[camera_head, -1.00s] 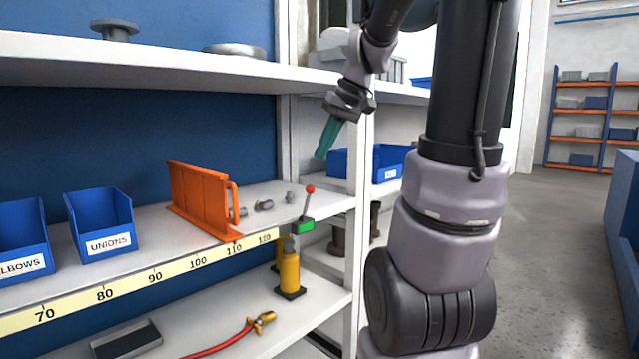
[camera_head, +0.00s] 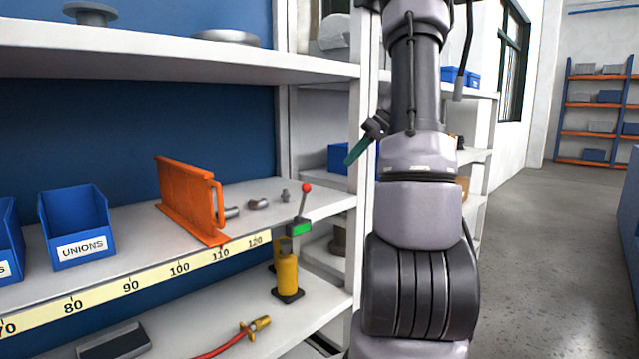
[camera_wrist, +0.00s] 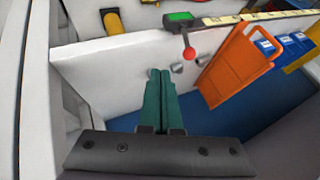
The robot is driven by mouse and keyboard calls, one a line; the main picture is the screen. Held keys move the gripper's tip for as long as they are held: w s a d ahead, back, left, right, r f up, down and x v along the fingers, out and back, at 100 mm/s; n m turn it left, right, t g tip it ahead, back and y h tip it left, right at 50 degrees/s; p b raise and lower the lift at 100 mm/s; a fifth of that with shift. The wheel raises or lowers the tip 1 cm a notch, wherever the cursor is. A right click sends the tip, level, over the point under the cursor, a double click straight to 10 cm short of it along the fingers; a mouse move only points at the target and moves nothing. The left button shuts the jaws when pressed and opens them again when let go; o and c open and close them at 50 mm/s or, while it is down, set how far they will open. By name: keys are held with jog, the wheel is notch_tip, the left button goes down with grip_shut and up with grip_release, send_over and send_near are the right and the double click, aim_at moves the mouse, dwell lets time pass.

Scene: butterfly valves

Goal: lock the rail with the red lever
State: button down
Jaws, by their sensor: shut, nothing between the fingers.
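The red-knobbed lever (camera_head: 305,188) stands upright on a green-faced block (camera_head: 301,229) at the shelf's front edge, at the right end of the measuring rail (camera_head: 131,286). In the wrist view the red knob (camera_wrist: 190,54) hangs from the green block (camera_wrist: 180,17), ahead and right of my fingers. My gripper (camera_head: 352,158) has green fingers, shut and empty. It is right of the lever and above it in the head view, apart from it. In the wrist view the closed fingertips (camera_wrist: 160,74) point toward the shelf. My arm hides part of the gripper in the head view.
An orange frame (camera_head: 190,200) stands on the shelf left of the lever, with small grey fittings (camera_head: 257,204) between. A blue bin of unions (camera_head: 75,228) is farther left. A yellow bottle (camera_head: 287,271) stands below. The white upright (camera_head: 357,200) is close right of the lever.

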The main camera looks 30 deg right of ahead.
send_near(303, 200)
jog(key=shift+w+f, duration=1.6)
jog(key=shift+w, duration=0.25)
jog(key=shift+r, duration=0.1)
